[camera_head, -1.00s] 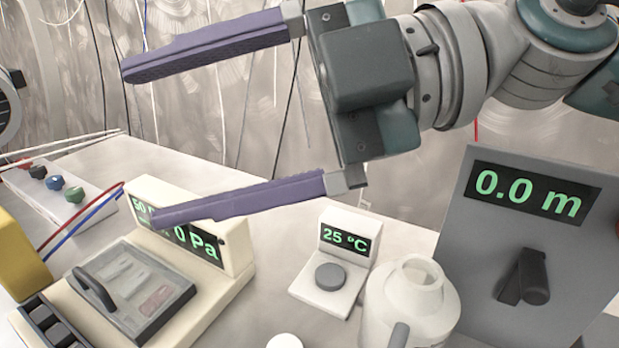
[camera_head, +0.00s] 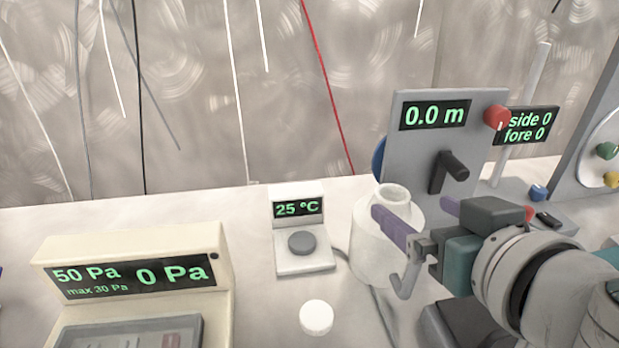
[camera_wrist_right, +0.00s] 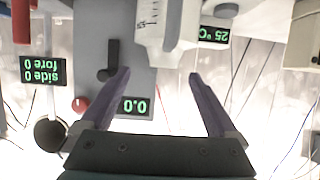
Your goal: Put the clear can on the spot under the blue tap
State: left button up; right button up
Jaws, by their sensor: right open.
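No thing in view is clearly the clear can, and I cannot make out a blue tap or a spot under one. My right gripper (camera_head: 412,208) is open at the right of the head view, its purple fingers near the neck of a whitish jug (camera_head: 372,258). In the right wrist view the fingers (camera_wrist_right: 159,75) are spread with nothing between their tips, and the jug (camera_wrist_right: 165,28), with scale marks, lies beyond them. Whether a finger touches it I cannot tell.
A grey panel (camera_head: 420,140) reading 0.0 m, with a black lever and red knob (camera_head: 497,117), stands behind the jug. A 25 °C plate (camera_head: 290,262), a white round cap (camera_head: 316,317) and a cream pressure box (camera_head: 215,240) are to its left. A side/fore display (camera_head: 525,126) stands right.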

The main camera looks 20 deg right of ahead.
aim_at(399, 204)
jog(key=x, duration=0.6)
jog(key=shift+w+a+f, duration=0.15)
jog(key=shift+w+a, duration=0.1)
jog(key=shift+w, duration=0.05)
grip_shut()
dwell(0.5)
